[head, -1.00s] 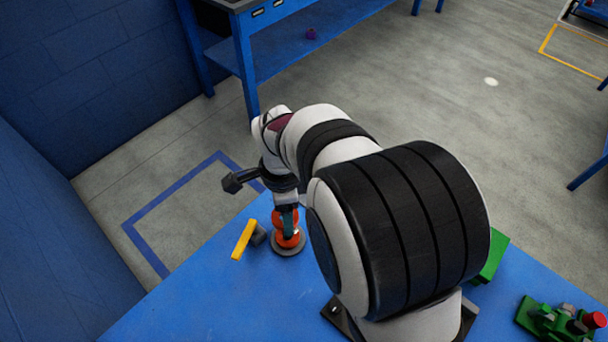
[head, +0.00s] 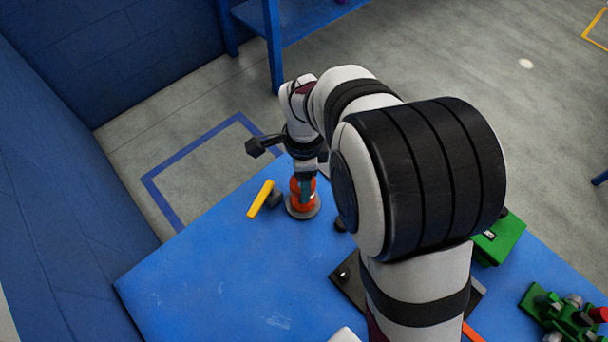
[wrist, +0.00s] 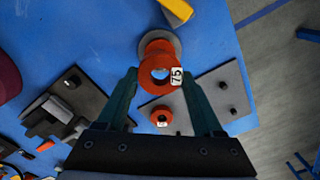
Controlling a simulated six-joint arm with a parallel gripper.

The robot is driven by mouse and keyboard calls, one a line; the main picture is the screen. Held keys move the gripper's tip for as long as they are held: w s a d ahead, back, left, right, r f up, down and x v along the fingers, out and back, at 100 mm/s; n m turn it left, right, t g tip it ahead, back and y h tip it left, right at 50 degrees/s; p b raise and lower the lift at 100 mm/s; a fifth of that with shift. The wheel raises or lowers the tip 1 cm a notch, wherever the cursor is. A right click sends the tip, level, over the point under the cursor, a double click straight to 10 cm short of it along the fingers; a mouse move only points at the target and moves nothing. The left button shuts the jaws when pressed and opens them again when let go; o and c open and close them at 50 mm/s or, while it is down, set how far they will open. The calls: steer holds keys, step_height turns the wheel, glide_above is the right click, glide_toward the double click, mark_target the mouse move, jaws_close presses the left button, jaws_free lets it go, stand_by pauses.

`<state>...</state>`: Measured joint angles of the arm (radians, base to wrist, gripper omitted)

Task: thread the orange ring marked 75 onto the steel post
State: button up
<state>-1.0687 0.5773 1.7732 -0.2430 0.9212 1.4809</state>
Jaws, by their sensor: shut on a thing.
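The orange ring marked 75 (wrist: 148,79) is between the fingers of my gripper (wrist: 160,88) in the wrist view, its white label facing the camera. My gripper (head: 304,186) is shut on the ring and points down over a round grey base (head: 303,213) on the blue table. More orange (wrist: 156,42) shows beyond the ring, just above the grey base (wrist: 175,42); I cannot tell if it is a second ring. The steel post is not clearly visible, so I cannot tell whether the ring is around it.
A yellow-handled tool (head: 261,198) lies left of the base. A dark plate (wrist: 88,97) lies left. A green box (head: 503,238) and green fixture (head: 545,302) stand right.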

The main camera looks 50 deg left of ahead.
steer(key=shift+f, duration=1.25)
steer(key=shift+f, duration=0.9)
steer(key=shift+f, duration=0.15)
steer(key=shift+f, duration=0.3)
steer(key=shift+f, duration=0.1)
steer(key=shift+f, duration=0.25)
